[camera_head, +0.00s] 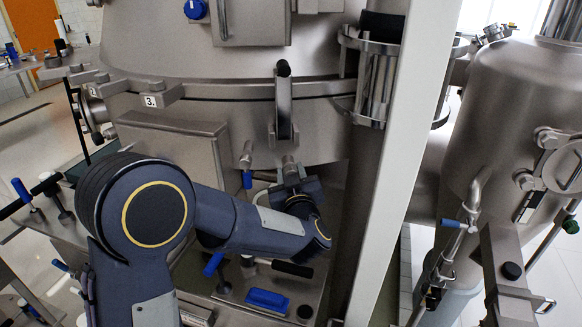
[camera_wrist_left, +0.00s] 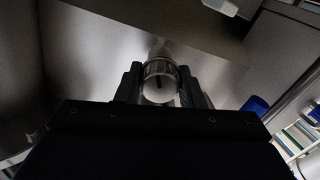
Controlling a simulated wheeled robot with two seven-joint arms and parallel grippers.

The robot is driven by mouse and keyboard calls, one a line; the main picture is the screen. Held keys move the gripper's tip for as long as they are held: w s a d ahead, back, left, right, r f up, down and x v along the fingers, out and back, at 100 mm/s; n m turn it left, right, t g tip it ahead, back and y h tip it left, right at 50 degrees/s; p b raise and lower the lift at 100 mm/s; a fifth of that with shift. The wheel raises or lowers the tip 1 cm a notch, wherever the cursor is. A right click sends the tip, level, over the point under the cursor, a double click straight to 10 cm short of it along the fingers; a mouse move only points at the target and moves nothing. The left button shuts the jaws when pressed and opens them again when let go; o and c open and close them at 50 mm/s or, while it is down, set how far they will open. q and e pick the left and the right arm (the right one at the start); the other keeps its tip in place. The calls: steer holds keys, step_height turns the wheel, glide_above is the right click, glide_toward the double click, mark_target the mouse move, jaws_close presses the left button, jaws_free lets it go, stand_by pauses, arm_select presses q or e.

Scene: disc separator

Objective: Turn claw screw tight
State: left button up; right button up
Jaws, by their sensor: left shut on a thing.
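The claw screw (camera_head: 290,161) is a short metal cylinder below the rim of the big steel vessel, under an upright metal claw (camera_head: 284,115) with a black tip. My left gripper (camera_head: 291,178) comes up from below and is shut on it. In the left wrist view the round metal end of the screw (camera_wrist_left: 159,88) sits between the two dark fingers, one on each side. A dark slot or mark shows on its end face. How far the screw is threaded in is hidden. My right gripper is in neither view.
A metal peg with a blue end (camera_head: 247,170) hangs just left of the gripper. A grey post (camera_head: 392,170) stands close on the right. Below my forearm, a steel surface carries blue-handled fittings and a blue block (camera_head: 267,300). A steel box (camera_head: 172,140) is at left.

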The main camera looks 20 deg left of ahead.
arm_select(q)
steer(key=m+p, duration=0.2)
steer(key=m, duration=0.1)
steer(key=shift+f+m+p, duration=0.1)
steer(key=shift+m+p, duration=0.45)
steer(key=shift+m, duration=0.55)
steer(key=shift+f, duration=0.1)
steer(key=o, duration=1)
steer(key=shift+s, duration=0.1)
steer(key=b+v, duration=0.2)
steer(key=v, duration=0.5)
steer(key=shift+s+d, duration=0.2)
steer(key=shift+s, duration=0.15)
